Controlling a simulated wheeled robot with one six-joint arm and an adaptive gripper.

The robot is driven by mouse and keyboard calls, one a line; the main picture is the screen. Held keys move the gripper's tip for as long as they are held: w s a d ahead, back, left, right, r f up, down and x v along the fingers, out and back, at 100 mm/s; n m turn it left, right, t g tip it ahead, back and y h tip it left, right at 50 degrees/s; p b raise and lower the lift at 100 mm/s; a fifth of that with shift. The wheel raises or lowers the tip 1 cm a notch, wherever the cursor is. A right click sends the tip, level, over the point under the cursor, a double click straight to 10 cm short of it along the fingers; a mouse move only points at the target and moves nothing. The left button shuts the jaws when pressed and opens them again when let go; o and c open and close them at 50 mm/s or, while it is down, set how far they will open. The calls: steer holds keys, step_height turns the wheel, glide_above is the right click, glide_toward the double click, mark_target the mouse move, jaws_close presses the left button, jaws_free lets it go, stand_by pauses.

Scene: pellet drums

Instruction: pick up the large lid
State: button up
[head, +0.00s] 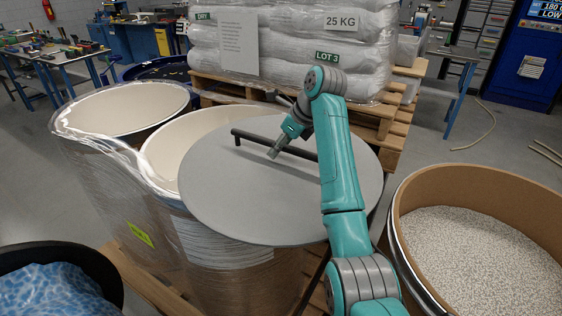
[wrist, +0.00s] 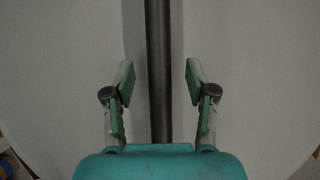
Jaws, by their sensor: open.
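The large lid (head: 235,190) is a grey disc with a long dark bar handle (head: 303,152). It lies over part of a wrapped drum in the middle of the head view, leaving the drum's pale inside showing at the left. My gripper (head: 273,153) is over the lid, close to the handle. In the wrist view the lid (wrist: 60,80) fills the background and the handle (wrist: 158,60) runs between the fingers of my gripper (wrist: 159,85). The fingers are apart, with a gap on each side of the bar. The height of the fingertips relative to the bar is unclear.
An open drum of pellets (head: 480,250) stands at the right. Another wrapped drum (head: 120,110) stands at the left, and a dark container with blue film (head: 60,285) is at the lower left. Stacked white bags (head: 290,60) on a pallet (head: 390,125) stand behind the lid.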

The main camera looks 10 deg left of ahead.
steer(key=shift+f, duration=0.25)
stand_by(0.4)
jaws_close()
steer(key=shift+r, duration=0.15)
